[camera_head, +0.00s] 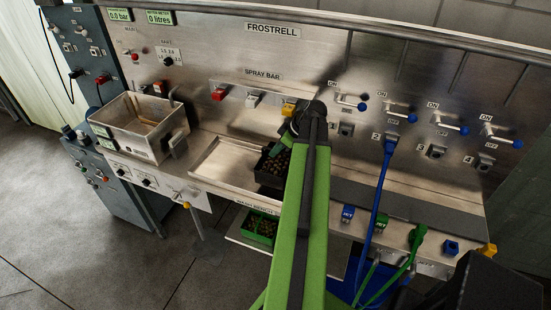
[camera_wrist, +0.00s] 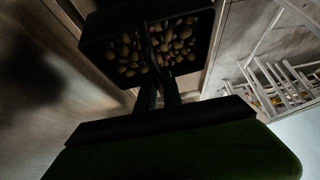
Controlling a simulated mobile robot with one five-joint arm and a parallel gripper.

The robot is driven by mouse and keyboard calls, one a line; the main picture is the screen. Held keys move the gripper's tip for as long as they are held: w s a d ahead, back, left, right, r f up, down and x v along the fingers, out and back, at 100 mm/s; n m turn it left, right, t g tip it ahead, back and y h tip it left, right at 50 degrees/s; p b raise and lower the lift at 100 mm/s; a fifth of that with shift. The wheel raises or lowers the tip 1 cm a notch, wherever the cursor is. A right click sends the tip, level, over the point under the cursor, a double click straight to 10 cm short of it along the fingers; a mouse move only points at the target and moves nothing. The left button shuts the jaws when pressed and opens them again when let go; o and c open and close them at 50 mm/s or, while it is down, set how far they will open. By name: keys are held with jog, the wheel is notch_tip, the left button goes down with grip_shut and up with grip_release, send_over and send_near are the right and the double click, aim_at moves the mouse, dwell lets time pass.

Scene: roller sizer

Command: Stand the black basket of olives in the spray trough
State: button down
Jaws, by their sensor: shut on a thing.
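The black basket (camera_head: 268,182) holds several brown-green olives and is at the right end of the spray trough (camera_head: 213,163), a shallow steel tray under the SPRAY BAR label. I cannot tell whether its base touches the trough floor. My gripper (camera_head: 280,150) reaches down to the basket from the upper right, partly hidden behind my green arm.
A green basket of olives (camera_head: 259,227) stands on a lower shelf below the trough. A steel tank (camera_head: 140,128) is at the left. Blue-tipped levers (camera_head: 400,113), with blue and green hoses (camera_head: 378,200), are at the right. The trough's left part is bare.

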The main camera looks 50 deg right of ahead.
aim_at(276, 163)
notch_tip(276, 163, down, 3)
jog(key=shift+d+f+b, duration=0.15)
jog(key=shift+f+b, duration=0.05)
jog(key=shift+b, duration=0.9)
jog(key=shift+s+r, duration=0.1)
jog(key=shift+r, duration=0.15)
jog(key=c, duration=1.5)
grip_release()
jog(key=shift+p, duration=0.3)
jog(key=p+v, duration=0.9)
jog(key=v, duration=0.2)
jog(key=shift+r+p, duration=0.25)
jog(key=shift+p, duration=0.05)
jog(key=shift+s+r, duration=0.2)
